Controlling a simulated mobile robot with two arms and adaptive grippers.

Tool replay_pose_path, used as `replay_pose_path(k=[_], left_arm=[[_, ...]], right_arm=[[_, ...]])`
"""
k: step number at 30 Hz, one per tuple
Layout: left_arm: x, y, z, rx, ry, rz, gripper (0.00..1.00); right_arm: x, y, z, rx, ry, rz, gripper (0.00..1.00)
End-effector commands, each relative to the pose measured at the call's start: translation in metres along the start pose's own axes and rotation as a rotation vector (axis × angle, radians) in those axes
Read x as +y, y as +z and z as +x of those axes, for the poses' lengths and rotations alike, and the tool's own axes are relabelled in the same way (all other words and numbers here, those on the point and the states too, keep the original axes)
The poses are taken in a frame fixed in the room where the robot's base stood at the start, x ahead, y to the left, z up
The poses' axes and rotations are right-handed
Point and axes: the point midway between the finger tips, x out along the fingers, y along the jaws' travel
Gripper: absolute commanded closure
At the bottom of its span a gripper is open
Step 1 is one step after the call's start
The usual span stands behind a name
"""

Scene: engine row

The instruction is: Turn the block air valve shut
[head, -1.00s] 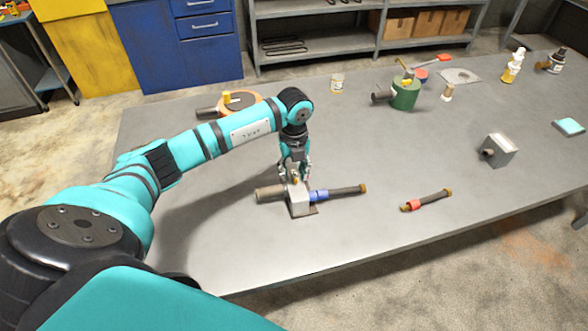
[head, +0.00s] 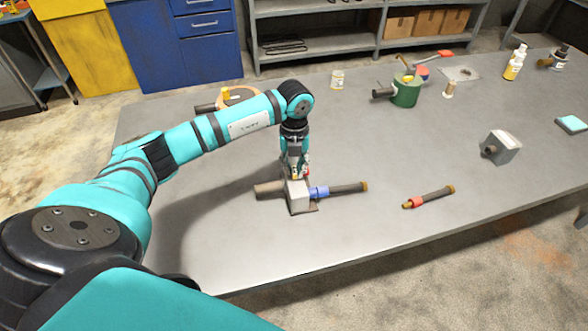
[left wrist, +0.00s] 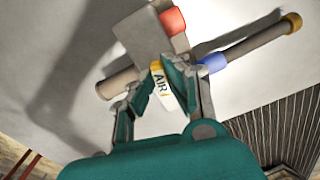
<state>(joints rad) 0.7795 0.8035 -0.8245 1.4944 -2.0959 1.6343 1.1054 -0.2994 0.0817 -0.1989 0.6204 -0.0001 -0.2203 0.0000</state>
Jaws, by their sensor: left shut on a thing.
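The grey block (head: 299,199) stands on a small plate on the table, with a brown pipe stub (head: 269,190) at its left and a blue collar (head: 319,192) with a dark brass-ended hose (head: 346,187) at its right. My left gripper (head: 294,174) points down at the top of the block. In the left wrist view my left gripper (left wrist: 168,74) is shut on the yellow-and-white valve handle marked AIR (left wrist: 160,84), beside the block (left wrist: 147,36). The fingers hide part of the handle. A red part (left wrist: 173,20) shows at the block's far end. My right gripper is not in view.
A loose hose with a red collar (head: 428,197) lies to the right. A second grey block (head: 500,147), a green round container (head: 406,92) and an orange round part (head: 238,103) stand farther off. The table around the block is mostly clear.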

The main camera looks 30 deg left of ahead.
Motion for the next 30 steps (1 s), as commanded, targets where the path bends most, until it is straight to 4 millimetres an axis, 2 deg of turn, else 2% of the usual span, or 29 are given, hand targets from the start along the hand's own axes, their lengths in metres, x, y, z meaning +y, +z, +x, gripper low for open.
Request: replay_pose_path(k=[1,6,30], left_arm=[[-0.001,0.001,0.003,-0.003,-0.002,0.041,1.00],[-0.001,0.001,0.003,-0.003,-0.001,0.200,1.00],[-0.004,-0.001,0.002,-0.004,0.000,0.958,1.00]], right_arm=[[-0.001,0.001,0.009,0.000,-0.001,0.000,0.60],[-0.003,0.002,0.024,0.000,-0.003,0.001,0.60],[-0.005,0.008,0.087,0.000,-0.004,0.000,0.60]])
